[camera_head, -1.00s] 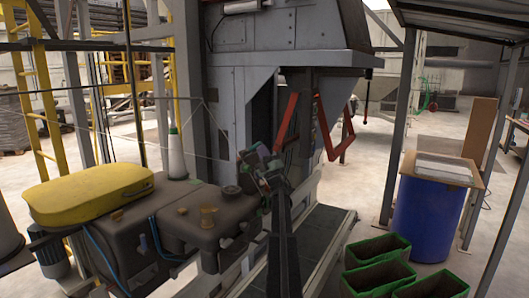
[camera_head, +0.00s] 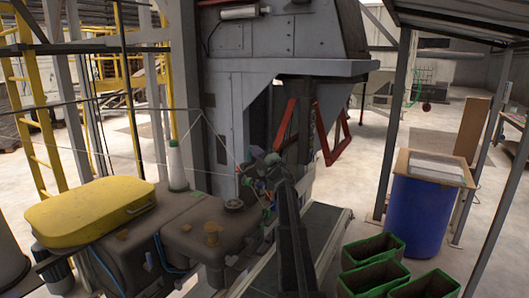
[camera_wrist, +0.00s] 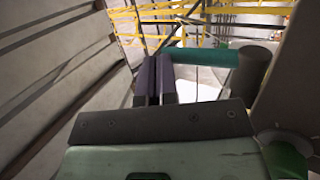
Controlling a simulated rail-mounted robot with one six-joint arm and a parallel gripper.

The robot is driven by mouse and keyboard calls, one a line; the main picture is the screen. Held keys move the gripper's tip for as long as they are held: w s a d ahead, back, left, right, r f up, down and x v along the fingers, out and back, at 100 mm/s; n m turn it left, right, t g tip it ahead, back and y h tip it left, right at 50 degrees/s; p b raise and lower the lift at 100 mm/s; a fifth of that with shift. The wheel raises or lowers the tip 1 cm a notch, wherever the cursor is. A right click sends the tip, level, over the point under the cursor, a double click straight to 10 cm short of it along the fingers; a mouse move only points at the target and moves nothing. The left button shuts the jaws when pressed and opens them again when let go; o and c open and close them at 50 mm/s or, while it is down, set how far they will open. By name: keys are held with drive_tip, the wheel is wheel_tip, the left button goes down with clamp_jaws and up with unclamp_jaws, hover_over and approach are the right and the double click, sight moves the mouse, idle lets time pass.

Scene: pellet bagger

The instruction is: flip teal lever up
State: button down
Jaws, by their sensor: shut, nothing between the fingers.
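The teal lever (camera_wrist: 205,57) shows in the wrist view as a teal bar lying nearly level, with a thick dark cylinder (camera_wrist: 252,70) at its right end. My gripper (camera_wrist: 154,78) is shut, its two purple-grey fingers close together with nothing between them. The fingertips are at the left end of the teal bar; I cannot tell whether they touch it. In the head view my gripper (camera_head: 248,166) is in front of the grey machine (camera_head: 285,85), near its red frame (camera_head: 335,140). I cannot make out the lever there.
A dark tank (camera_head: 205,235) and a yellow cover (camera_head: 90,212) are left of my arm. A blue barrel (camera_head: 420,215) stands at the right, with green-rimmed bins (camera_head: 370,268) in front of it. Grey slatted panels (camera_wrist: 50,65) are close on the left in the wrist view.

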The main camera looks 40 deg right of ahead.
drive_tip(key=shift+p+x, duration=0.35)
drive_tip(key=shift+x, duration=0.5)
drive_tip(key=shift+w+a+r, duration=0.1)
drive_tip(key=s+d, duration=0.2)
drive_tip(key=s, duration=1.2)
